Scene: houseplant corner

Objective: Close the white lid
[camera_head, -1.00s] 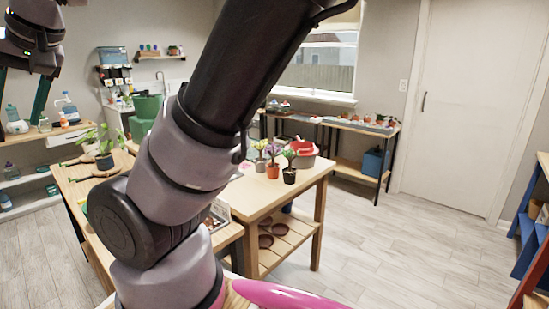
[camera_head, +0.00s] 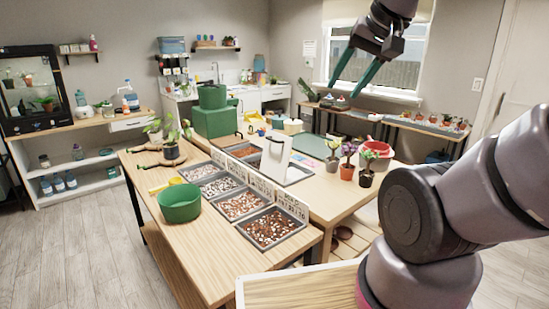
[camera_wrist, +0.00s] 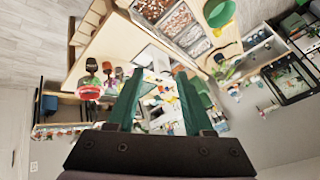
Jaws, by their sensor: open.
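The white lid (camera_head: 276,158) stands raised, tilted near upright, over a shallow grey-rimmed tray (camera_head: 297,174) on the wooden tables in the head view. In the wrist view, a white panel (camera_wrist: 154,58) beyond my fingers seems to be the lid, partly hidden. My gripper (camera_head: 352,80) is high at the upper right of the head view, above and apart from the lid, with its two dark green fingers spread and empty. The fingers also show spread in the wrist view (camera_wrist: 160,76).
Several trays of pebbles and soil (camera_head: 240,205) and a green bowl (camera_head: 180,203) lie left of the lid. Small potted plants (camera_head: 348,168) and a red-and-white tub (camera_head: 376,157) stand to its right. A green box (camera_head: 215,121) is behind. Floor at left is clear.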

